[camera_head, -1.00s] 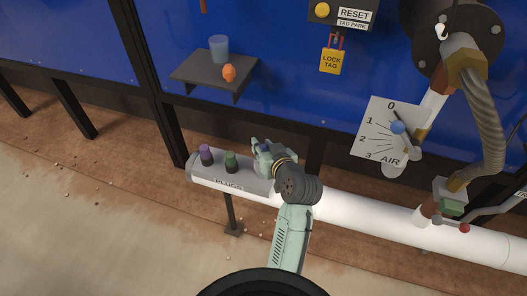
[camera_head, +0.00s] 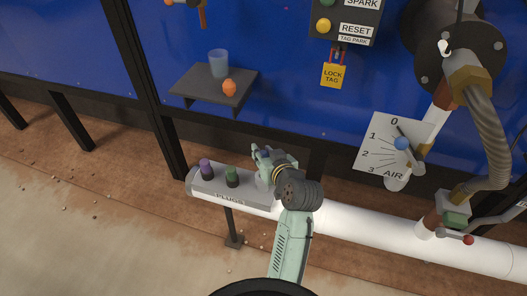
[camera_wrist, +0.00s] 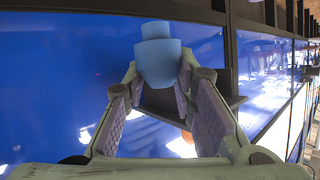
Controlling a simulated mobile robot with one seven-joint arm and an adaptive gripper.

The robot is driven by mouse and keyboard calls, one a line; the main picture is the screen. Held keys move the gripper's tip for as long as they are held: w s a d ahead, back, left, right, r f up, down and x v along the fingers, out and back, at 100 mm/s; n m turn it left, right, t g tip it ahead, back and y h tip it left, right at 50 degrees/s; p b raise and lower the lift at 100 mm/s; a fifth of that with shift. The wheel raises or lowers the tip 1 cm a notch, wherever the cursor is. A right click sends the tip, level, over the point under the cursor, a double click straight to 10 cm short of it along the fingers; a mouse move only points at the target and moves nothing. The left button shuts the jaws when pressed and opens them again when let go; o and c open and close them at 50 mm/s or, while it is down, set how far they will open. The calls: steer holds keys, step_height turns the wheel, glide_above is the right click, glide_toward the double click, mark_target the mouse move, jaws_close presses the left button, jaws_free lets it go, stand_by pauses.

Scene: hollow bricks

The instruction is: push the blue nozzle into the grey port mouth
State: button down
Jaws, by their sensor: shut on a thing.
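My gripper (camera_head: 262,158) is over the right end of the grey plug rack (camera_head: 232,200), its fingers pointing up and away toward the blue wall. In the wrist view its fingertips (camera_wrist: 158,75) are closed around the blue nozzle (camera_wrist: 158,52), a stepped piece with a narrower far end and wider near part. The nozzle is hardly visible in the head view, hidden by the fingers. A purple plug (camera_head: 206,169) and a green plug (camera_head: 232,177) stand upright in the rack, left of my gripper. I cannot single out the grey port mouth in either view.
A dark shelf (camera_head: 195,92) with a blue cup (camera_head: 219,64) and an orange lump (camera_head: 229,88) juts from the wall. A white pipe (camera_head: 370,235) runs right from the rack. A dial plate (camera_head: 375,150), lock tag (camera_head: 334,75) and ribbed hose (camera_head: 488,115) are at right.

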steer(key=shift+f+b, duration=1.65)
steer(key=shift+f, duration=0.85)
steer(key=shift+f+b, duration=0.7)
steer(key=shift+f, duration=0.55)
steer(key=c, duration=1.2)
jaws_free()
steer(key=shift+c, duration=0.2)
steer(key=shift+r, duration=0.1)
steer(key=v, duration=0.7)
steer(key=shift+s, duration=0.2)
steer(key=shift+d, duration=0.1)
